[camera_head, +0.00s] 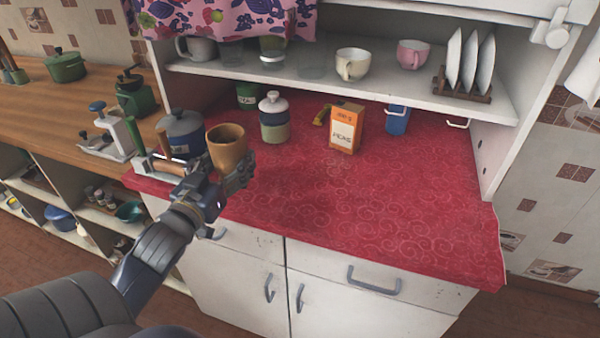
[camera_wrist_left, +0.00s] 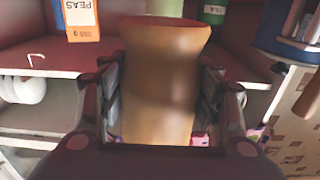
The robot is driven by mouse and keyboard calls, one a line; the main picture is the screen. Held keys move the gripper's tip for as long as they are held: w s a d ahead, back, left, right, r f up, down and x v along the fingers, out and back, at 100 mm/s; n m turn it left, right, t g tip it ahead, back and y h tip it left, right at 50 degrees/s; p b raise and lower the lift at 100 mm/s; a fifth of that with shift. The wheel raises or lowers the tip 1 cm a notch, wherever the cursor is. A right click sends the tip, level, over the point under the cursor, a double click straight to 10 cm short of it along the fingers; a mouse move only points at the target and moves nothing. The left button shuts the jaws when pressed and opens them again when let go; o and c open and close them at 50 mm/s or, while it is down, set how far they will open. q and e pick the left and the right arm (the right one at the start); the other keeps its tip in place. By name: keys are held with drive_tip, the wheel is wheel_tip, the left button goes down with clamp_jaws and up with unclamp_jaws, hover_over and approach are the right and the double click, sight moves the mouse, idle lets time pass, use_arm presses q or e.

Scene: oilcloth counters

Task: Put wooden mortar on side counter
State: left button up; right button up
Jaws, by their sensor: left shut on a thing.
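The wooden mortar (camera_head: 227,148) is a tan-brown cup with a flared rim. My left gripper (camera_head: 238,176) is shut on it and holds it close to the left part of the red counter (camera_head: 350,200). Whether its base touches the cloth is hidden by the gripper. In the left wrist view the mortar (camera_wrist_left: 160,85) fills the space between the two fingers of my left gripper (camera_wrist_left: 160,120). A wooden counter (camera_head: 45,105) runs along the left, beyond the red one. My right gripper is in neither view.
Around the mortar stand a blue-grey pot (camera_head: 183,133), a lidded canister (camera_head: 274,118) and an orange peas box (camera_head: 345,128). A green grinder (camera_head: 135,95) and a green pot (camera_head: 66,66) stand on the wooden counter. The red counter's front and right are clear. A shelf (camera_head: 300,80) overhangs its back.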

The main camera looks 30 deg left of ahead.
use_arm(q)
drive_tip(key=w+d, duration=0.2)
drive_tip(key=w+d+p, duration=0.1)
drive_tip(key=w+d, duration=0.1)
drive_tip(key=d, duration=0.1)
drive_tip(key=w+d, duration=0.2)
drive_tip(key=d, duration=0.1)
drive_tip(key=shift+w+f+p, duration=0.2)
drive_tip(key=shift+w+p, duration=0.1)
drive_tip(key=shift+w, duration=0.1)
drive_tip(key=shift+w+d+f, duration=0.2)
drive_tip(key=shift+w+d, duration=0.75)
drive_tip(key=shift+d, duration=0.15)
drive_tip(key=shift+w+d, duration=0.15)
drive_tip(key=shift+d, duration=0.1)
drive_tip(key=shift+d+f, duration=0.1)
drive_tip(key=shift+f, duration=0.25)
wheel_tip(320, 180, down, 2)
drive_tip(key=shift+f, duration=0.6)
drive_tip(key=o, duration=1.2)
drive_tip(key=shift+o, duration=0.2)
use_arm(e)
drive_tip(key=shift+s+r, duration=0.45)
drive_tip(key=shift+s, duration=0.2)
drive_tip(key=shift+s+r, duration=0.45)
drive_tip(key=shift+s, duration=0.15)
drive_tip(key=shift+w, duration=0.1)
